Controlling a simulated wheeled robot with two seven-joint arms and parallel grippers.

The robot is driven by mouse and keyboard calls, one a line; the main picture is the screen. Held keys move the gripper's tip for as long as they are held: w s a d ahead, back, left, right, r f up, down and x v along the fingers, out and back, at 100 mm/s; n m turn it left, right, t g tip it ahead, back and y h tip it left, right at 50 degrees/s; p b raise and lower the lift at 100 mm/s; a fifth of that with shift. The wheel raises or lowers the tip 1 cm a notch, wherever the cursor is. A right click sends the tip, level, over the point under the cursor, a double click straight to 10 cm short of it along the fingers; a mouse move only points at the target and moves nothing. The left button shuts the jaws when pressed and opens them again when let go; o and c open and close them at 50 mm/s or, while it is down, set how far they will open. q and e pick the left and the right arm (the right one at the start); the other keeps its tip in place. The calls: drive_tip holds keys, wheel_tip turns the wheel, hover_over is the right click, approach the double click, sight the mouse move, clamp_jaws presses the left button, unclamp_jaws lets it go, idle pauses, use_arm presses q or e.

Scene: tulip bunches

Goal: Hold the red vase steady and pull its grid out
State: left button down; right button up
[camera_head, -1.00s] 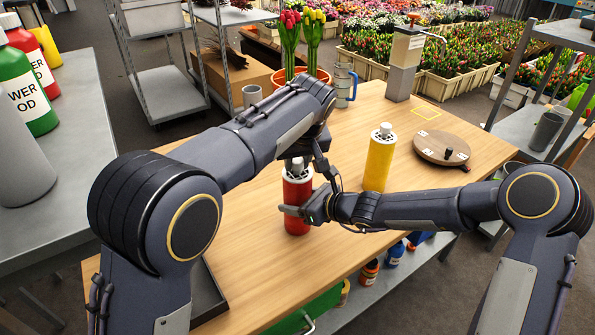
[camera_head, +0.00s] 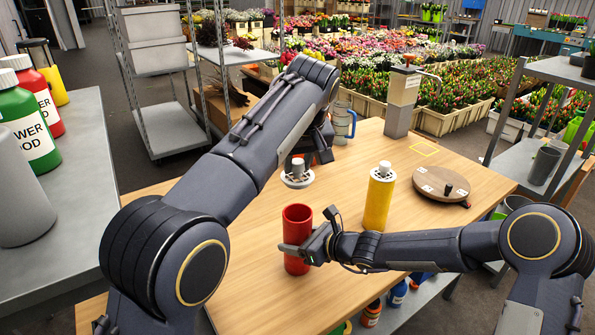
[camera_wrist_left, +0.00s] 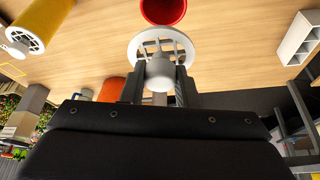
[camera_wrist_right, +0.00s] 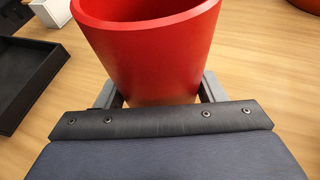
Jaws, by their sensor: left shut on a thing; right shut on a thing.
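The red vase (camera_head: 297,222) stands upright on the wooden table with its mouth open and empty at the rim. My right gripper (camera_head: 296,250) is shut around its lower body, and the right wrist view shows the vase (camera_wrist_right: 150,50) between the fingers. The white grid (camera_head: 297,180) is above the vase, clear of its rim. My left gripper (camera_head: 300,162) is shut on the grid's knob. In the left wrist view the grid (camera_wrist_left: 179,42) is a slotted disc between the fingers, with the red vase (camera_wrist_left: 163,9) beyond it.
A yellow vase (camera_head: 378,200) with its own white grid stands to the right. A round wooden turntable (camera_head: 441,184) and a grey dispenser (camera_head: 402,103) are farther back. A black tray (camera_wrist_right: 30,85) and a white box (camera_wrist_right: 50,10) show in the right wrist view.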

drive_tip(key=o, duration=1.3)
